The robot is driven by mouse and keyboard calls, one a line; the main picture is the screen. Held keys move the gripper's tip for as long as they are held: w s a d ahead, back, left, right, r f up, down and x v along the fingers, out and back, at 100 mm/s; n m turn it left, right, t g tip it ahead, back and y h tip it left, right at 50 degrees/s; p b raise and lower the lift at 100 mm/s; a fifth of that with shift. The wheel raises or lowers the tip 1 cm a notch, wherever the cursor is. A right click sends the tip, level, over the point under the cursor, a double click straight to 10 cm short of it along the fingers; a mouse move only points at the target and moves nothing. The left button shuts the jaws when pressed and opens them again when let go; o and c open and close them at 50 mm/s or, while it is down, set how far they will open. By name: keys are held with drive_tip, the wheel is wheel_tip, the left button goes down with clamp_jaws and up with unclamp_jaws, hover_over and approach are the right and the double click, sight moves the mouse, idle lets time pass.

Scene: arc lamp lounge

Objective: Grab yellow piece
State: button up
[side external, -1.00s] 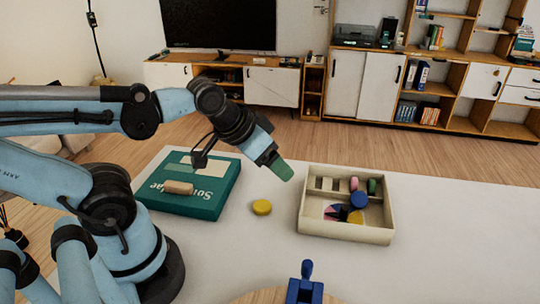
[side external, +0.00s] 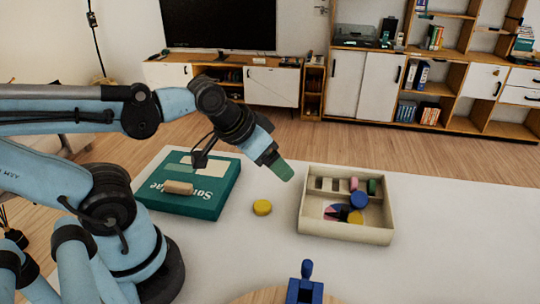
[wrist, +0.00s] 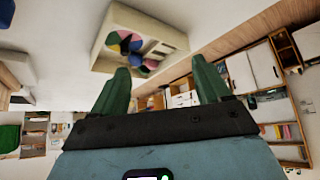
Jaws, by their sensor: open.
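A round yellow piece (side external: 262,207) lies flat on the white table between the green box and the cream tray. Another yellow piece (side external: 355,217) lies inside the cream tray (side external: 345,236), beside a blue piece (side external: 359,200). My gripper (side external: 284,172) is above the table, up and to the right of the loose yellow piece and apart from it. In the wrist view its two green fingers (wrist: 160,90) are spread with nothing between them. The tray (wrist: 103,40) shows beyond the fingers there. The loose yellow piece is not seen in the wrist view.
A green box (side external: 210,203) with a tan block (side external: 178,188) on top lies to the left. The tray also holds pink (side external: 354,184) and green (side external: 372,187) pieces. A blue clamp-like object (side external: 305,286) stands at the front on a round wooden board (side external: 262,297).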

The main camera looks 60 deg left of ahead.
drive_tip(key=a+n+g, duration=0.2)
drive_tip(key=n+g, duration=0.1)
drive_tip(key=n, duration=0.1)
drive_tip(key=n+g, duration=0.4)
drive_tip(key=n, duration=0.1)
hover_over(263, 204)
drive_tip(key=shift+w+a+f, duration=0.1)
drive_tip(key=shift+f, duration=2)
drive_tip(key=shift+w+f, duration=0.1)
drive_tip(key=shift+f, duration=2)
drive_tip(key=shift+s+f, duration=0.15)
drive_tip(key=shift+f, duration=1.15)
drive_tip(key=shift+s+f, duration=0.15)
drive_tip(key=shift+f, duration=1.15)
drive_tip(key=c, duration=1.1)
